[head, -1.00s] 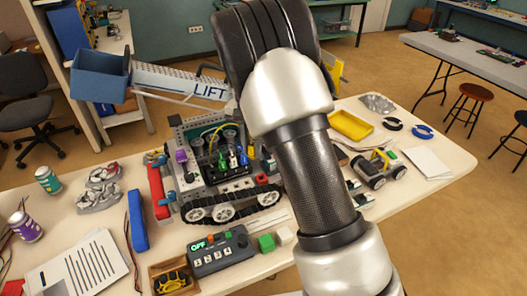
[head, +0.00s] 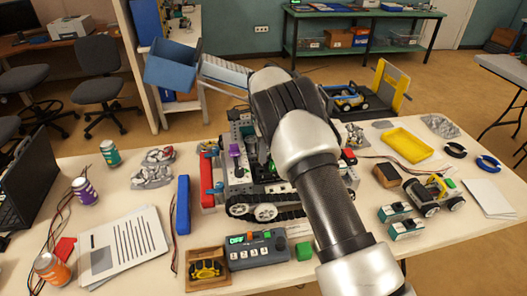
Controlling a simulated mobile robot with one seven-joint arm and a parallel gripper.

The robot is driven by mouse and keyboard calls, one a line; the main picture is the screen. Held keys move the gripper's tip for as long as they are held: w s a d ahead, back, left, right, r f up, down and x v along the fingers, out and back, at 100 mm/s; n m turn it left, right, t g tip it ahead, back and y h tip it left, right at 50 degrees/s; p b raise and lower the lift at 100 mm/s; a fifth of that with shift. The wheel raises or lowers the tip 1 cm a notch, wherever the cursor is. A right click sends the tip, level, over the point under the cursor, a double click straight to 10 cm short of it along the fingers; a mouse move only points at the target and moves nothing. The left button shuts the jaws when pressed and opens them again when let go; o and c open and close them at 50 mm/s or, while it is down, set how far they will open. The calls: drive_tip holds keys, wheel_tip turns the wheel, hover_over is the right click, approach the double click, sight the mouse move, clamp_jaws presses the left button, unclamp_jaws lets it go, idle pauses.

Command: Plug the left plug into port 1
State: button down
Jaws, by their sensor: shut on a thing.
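The tracked robot (head: 266,212) stands on the table at its middle, with black tracks and white wheels. A purple part (head: 235,150) stands upright at the left of its top. My arm crosses in front of the robot, its dark ribbed wrist part over the robot's body. My gripper is hidden behind my own arm, so its jaws and anything in them do not show. The plugs and port 1 cannot be made out; my arm covers the middle of the robot.
A control box with a green display (head: 258,250), green block (head: 304,251) and wooden box (head: 207,284) stand in front. A blue bar (head: 182,205) and red part (head: 207,185) lie left. A toy car (head: 430,195) and yellow tray (head: 408,145) stand right. A blue bin (head: 172,65) rises behind.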

drive_tip(key=shift+f+b, duration=0.75)
drive_tip(key=shift+f, duration=0.85)
drive_tip(key=shift+f+b, duration=0.7)
drive_tip(key=shift+f, duration=0.5)
idle(1.5)
drive_tip(key=c, duration=1.5)
unclamp_jaws()
drive_tip(key=shift+o, duration=0.2)
drive_tip(key=shift+r, duration=0.1)
drive_tip(key=shift+r+p, duration=1.65)
drive_tip(key=shift+r, duration=1.3)
